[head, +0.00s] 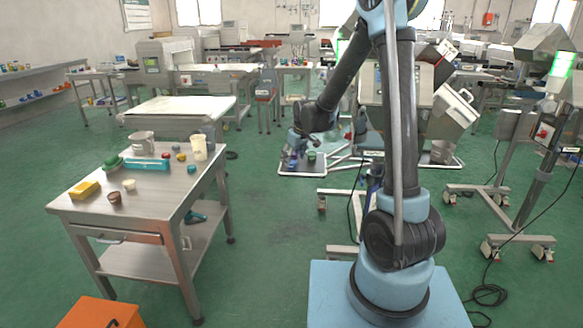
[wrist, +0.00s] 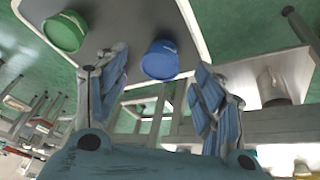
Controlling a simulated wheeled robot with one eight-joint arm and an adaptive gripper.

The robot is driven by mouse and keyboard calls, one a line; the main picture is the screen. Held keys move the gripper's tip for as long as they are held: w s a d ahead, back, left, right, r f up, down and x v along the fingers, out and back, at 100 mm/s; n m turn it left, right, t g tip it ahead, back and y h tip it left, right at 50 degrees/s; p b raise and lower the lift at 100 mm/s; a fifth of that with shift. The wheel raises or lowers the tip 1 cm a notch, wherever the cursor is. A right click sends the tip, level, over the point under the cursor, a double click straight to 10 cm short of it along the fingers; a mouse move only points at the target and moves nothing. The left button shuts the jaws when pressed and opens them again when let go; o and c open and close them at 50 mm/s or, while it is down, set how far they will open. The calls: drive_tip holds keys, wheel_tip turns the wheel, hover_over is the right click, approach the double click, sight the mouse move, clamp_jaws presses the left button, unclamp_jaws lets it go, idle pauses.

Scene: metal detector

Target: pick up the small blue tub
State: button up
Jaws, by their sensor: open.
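The small blue tub (wrist: 160,60) stands on a grey tray with a pale rim (wrist: 198,28). In the wrist view the tub shows between my fingertips and a little beyond them. My gripper (wrist: 162,78) is open and empty, with one finger on each side of the tub in the picture. In the head view my gripper (head: 297,145) hangs just above the tray, and the blue tub (head: 292,164) is small and partly hard to make out below it. Whether the fingers touch the tub I cannot tell.
A green tub (wrist: 64,32) stands on the same tray, close to the left finger in the wrist view. A metal container (wrist: 272,88) is on the right there. A steel table (head: 170,185) with several small items stands at left in the head view. Green floor lies between.

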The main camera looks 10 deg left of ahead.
sight(292, 162)
drive_tip(key=shift+x, duration=1.45)
drive_tip(key=c, duration=1)
drive_tip(key=shift+r, duration=0.1)
wheel_tip(292, 162, up, 10)
drive_tip(key=shift+w+f, duration=0.1)
